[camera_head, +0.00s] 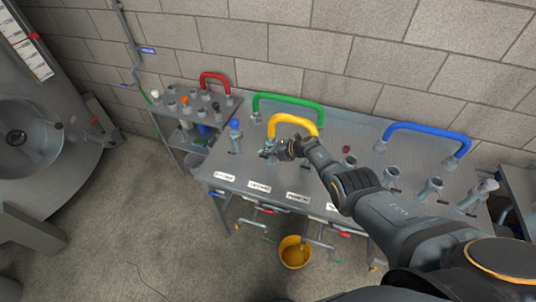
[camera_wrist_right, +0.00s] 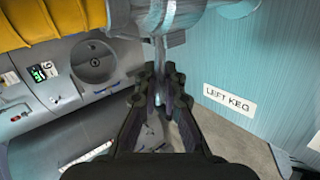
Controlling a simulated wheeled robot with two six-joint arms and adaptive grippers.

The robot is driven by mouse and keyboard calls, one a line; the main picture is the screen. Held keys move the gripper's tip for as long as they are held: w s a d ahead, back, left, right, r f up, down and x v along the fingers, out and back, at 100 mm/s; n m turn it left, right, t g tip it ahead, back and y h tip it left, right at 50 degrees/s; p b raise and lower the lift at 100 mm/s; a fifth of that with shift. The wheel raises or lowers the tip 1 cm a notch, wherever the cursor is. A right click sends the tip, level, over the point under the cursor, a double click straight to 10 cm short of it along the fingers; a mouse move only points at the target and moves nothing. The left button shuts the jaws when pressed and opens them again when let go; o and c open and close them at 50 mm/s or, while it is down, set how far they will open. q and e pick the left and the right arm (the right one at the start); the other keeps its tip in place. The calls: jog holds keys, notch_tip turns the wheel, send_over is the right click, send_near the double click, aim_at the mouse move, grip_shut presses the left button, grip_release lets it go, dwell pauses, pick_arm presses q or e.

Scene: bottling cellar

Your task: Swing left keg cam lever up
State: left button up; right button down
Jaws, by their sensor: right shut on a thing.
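The LEFT KEG label (camera_wrist_right: 230,100) is a white plate on the blue-grey bench surface in the right wrist view. Beside it a metal coupling (camera_wrist_right: 150,18) carries a thin silver cam lever (camera_wrist_right: 160,52). My right gripper (camera_wrist_right: 160,88) is shut on this lever, its dark fingers on either side. In the head view my right gripper (camera_head: 268,153) is at the lower left end of the yellow hose (camera_head: 292,120), and the lever is too small to make out there. My left gripper is not in view.
A green hose (camera_head: 290,101) arches behind, and a blue hose (camera_head: 428,131) stands to the right. A blue-topped fitting (camera_head: 235,128) is left of my gripper. Valves with red handles and a yellow bucket (camera_head: 294,252) are below the bench front. A shelf (camera_head: 168,109) with a red hose stands left.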

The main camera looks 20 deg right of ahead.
jog(key=shift+w+d+r, duration=0.1)
jog(key=shift+w+r, duration=0.05)
jog(key=shift+r, duration=0.05)
dwell(0.5)
jog(key=c, duration=1.7)
grip_release()
jog(key=shift+f, duration=0.1)
